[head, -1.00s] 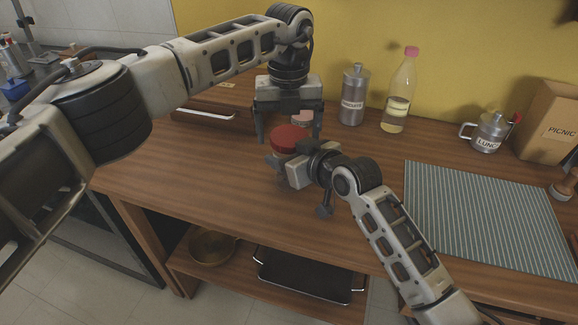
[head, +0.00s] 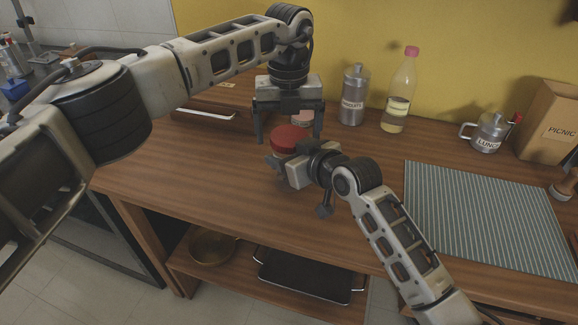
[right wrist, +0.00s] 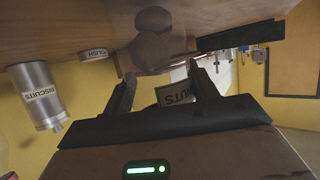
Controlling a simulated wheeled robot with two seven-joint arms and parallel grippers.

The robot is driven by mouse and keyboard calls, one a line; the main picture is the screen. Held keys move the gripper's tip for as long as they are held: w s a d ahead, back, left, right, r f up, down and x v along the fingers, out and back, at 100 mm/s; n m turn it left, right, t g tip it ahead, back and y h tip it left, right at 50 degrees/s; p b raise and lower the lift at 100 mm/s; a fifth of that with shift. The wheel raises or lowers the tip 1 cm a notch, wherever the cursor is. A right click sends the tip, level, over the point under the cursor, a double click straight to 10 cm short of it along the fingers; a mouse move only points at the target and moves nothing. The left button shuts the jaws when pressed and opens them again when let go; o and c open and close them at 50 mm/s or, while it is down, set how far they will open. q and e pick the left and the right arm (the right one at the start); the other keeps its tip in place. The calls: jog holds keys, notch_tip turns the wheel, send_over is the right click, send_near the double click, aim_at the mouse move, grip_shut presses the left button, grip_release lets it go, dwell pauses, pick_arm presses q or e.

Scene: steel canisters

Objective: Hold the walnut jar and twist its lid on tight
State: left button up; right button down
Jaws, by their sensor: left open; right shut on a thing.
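The walnut jar shows by its red lid (head: 290,137) in the head view; my right gripper hides most of its body. In the right wrist view part of the jar (right wrist: 178,97) shows between the fingers, with a label ending in "NUTS". My right gripper (head: 279,161) is shut on the jar from the front right, and it also shows in the right wrist view (right wrist: 165,88). My left gripper (head: 289,139) points down from above, open, with one finger on each side of the lid. I cannot tell whether either finger touches it, or how far the lid is screwed on.
A pink-lidded polish tin (head: 302,118) stands just behind the jar. A steel biscuits canister (head: 353,96) and a pink-capped bottle (head: 399,92) stand behind to the right. A lunch canister (head: 488,132) and picnic box (head: 549,122) are further right. A striped mat (head: 485,218) lies at right.

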pick_arm(q)
jog(key=shift+r, duration=2.2)
jog(key=shift+c, duration=0.3)
notch_tip(320, 180, up, 4)
jog(key=shift+d+f, duration=0.1)
jog(key=shift+f, duration=0.15)
jog(key=shift+f, duration=4.05)
